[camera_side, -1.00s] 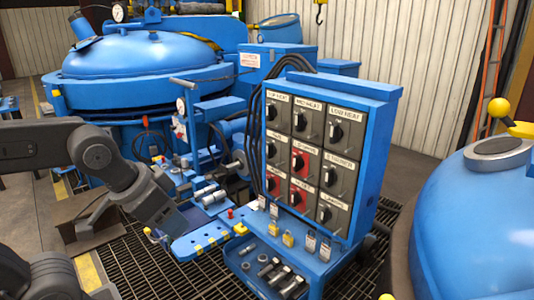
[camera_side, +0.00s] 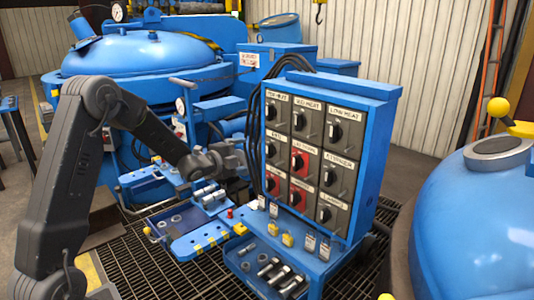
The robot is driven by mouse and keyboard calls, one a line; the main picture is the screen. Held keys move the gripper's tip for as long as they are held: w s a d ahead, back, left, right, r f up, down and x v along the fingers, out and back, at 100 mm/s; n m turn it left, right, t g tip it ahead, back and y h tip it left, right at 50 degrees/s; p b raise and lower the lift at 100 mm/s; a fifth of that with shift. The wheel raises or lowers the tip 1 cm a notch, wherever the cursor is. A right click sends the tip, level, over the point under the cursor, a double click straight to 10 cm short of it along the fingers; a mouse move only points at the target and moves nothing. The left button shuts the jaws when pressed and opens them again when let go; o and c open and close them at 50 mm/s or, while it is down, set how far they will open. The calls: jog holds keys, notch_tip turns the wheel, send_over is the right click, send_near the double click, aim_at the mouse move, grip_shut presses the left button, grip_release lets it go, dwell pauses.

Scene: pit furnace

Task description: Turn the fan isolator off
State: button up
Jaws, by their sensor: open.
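The isolator panel (camera_side: 368,165) is a blue cabinet with a grid of dark rotary switches under white labels. Top-row labels appear to read top heat, mid heat and low heat. The lower labels are too small to read surely, so I cannot tell which is the fan isolator. The left switch of the middle row (camera_side: 272,149) has a short label and a dark plate. My gripper (camera_side: 243,157) is open, just left of the panel at middle-row height, apparently apart from the switches.
Padlocks (camera_side: 287,240) and tags hang below the panel, above a blue shelf (camera_side: 252,284) holding bolts. Black cables run down the panel's left side. A blue bench (camera_side: 190,242) lies below my arm. A blue domed vessel (camera_side: 475,230) stands at right.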

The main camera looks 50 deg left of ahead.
aim_at(267, 152)
notch_tip(267, 152, down, 4)
jog(key=a+m+t+h, duration=0.1)
jog(key=a+m+t, duration=0.1)
jog(key=a+m, duration=0.1)
jog(key=w, duration=1.4)
jog(key=shift+d+f, duration=0.1)
jog(key=shift+d, duration=0.15)
jog(key=c, duration=0.9)
